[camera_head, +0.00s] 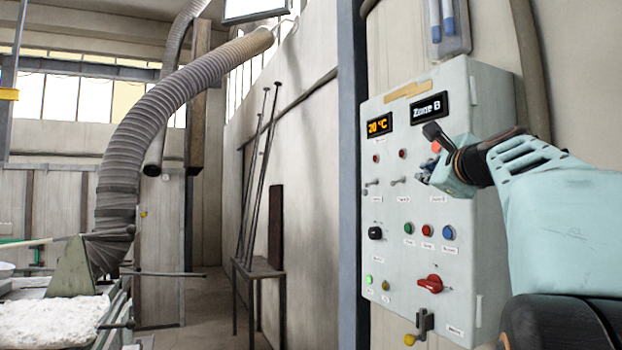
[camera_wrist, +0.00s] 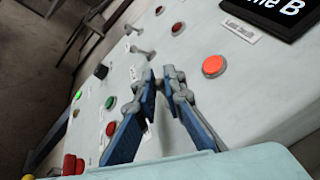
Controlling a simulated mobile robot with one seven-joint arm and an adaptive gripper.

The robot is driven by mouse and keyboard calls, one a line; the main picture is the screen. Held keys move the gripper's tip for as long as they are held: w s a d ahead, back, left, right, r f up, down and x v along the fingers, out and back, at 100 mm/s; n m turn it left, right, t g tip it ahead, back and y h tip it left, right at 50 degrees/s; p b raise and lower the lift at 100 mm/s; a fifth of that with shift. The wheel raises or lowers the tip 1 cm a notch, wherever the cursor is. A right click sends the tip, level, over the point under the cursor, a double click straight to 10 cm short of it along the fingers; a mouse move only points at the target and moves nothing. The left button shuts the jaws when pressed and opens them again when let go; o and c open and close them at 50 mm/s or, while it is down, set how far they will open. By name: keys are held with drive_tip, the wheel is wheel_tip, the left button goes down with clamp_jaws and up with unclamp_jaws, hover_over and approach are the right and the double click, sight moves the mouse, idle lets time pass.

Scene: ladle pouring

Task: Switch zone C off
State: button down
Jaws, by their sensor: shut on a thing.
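A pale control cabinet (camera_head: 400,250) hangs on the wall at right. It carries a row of three toggle switches with a round lamp above each. The right-hand lamp (camera_head: 436,146) glows orange-red, also in the wrist view (camera_wrist: 213,66); the other two lamps are darker red. The left switch (camera_head: 371,183) and middle switch (camera_head: 398,180) are free. My gripper (camera_head: 427,172) is at the right-hand switch, taken as zone C; its small label is unreadable. In the wrist view its blue-padded fingers (camera_wrist: 163,80) are shut at this switch, mostly hiding its lever.
Displays above read 20 °C (camera_head: 379,124) and Zone B (camera_head: 429,107). Below the switches are a black knob (camera_head: 375,233), green, red and blue buttons (camera_head: 428,230), and a red rotary handle (camera_head: 430,284). A lever (camera_head: 423,323) sits at the bottom. Open floor lies left of the cabinet.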

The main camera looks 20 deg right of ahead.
drive_tip(key=f+n+b, duration=0.1)
drive_tip(key=b, duration=0.3)
drive_tip(key=shift+f+n+t, duration=0.2)
drive_tip(key=shift+n+t, duration=0.1)
drive_tip(key=n+b, duration=0.2)
drive_tip(key=b, duration=0.1)
drive_tip(key=n+t+b, duration=0.1)
drive_tip(key=b, duration=0.2)
drive_tip(key=n+b, duration=0.2)
drive_tip(key=shift+f+n+t+y+b, duration=0.3)
drive_tip(key=shift+f+t+y+b, duration=0.1)
drive_tip(key=shift+r+n, duration=0.1)
drive_tip(key=shift+n, duration=0.2)
drive_tip(key=c, duration=2.3)
unclamp_jaws()
drive_tip(key=v, duration=0.7)
drive_tip(key=shift+s, duration=0.2)
